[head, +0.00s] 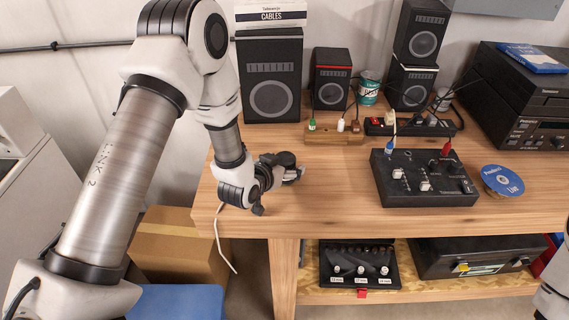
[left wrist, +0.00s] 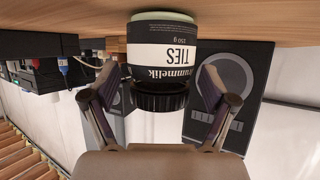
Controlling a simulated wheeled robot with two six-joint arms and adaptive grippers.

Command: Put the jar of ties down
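The jar of ties (left wrist: 162,52) is a dark jar with a white "TIES" label and a black lid. In the left wrist view, which is upside down, it stands upright with its base at the wooden tabletop. My left gripper (left wrist: 158,88) is open, one finger on each side of the jar, with gaps between fingers and jar. In the head view my left gripper (head: 291,172) is low over the table's left front part, and the jar is hard to make out among the dark gripper parts. My right gripper is out of view.
A black control box (head: 424,178) and a blue disc (head: 503,180) lie to the right on the wooden table (head: 335,205). Speakers (head: 272,85) and a power strip (head: 410,127) stand behind. Bare tabletop lies between gripper and control box.

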